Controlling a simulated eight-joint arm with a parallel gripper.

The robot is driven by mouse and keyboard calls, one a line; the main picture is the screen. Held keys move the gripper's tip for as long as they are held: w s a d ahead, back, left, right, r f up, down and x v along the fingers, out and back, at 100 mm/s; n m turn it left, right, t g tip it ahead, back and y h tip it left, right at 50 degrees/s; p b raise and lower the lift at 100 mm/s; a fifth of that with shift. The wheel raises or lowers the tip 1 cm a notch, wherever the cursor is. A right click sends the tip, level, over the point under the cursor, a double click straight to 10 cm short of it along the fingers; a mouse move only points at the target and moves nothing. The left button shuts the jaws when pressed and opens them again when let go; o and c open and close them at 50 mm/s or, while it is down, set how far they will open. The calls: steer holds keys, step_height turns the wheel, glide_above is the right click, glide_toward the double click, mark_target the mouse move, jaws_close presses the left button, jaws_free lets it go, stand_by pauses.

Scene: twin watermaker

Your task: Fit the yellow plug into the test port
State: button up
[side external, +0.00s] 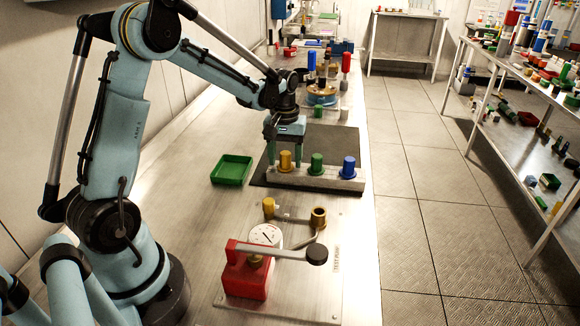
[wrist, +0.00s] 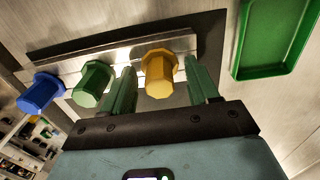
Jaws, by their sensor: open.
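The yellow plug (side external: 285,159) stands upright at the left end of a pale metal rack (side external: 322,180), in a row with a green plug (side external: 316,164) and a blue plug (side external: 348,167). My gripper (side external: 285,165) is open and points down, its green fingers on either side of the yellow plug. In the wrist view the yellow plug (wrist: 160,75) lies between the two fingers (wrist: 160,68), with gaps visible. A brass fitting with an open top (side external: 319,214), seemingly the test port, stands on the test pump plate (side external: 300,300) nearer the camera.
The red pump (side external: 246,272) has a long lever (side external: 275,251) with a black knob, near a round gauge (side external: 266,235) and a smaller brass fitting (side external: 268,208). An empty green tray (side external: 232,170) sits left of the rack. Bare bench lies left of the pump plate.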

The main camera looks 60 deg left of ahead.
mark_target(285, 153)
jaws_close()
stand_by(0.3)
steer(key=shift+r, duration=0.1)
steer(key=shift+r, duration=0.45)
step_height(285, 153, up, 3)
steer(key=shift+r, duration=0.2)
steer(key=s+d+r, duration=0.2)
steer(key=d+r, duration=0.4)
steer(key=d, duration=0.5)
steer(key=shift+d+r, duration=0.3)
steer(key=shift+s, duration=0.1)
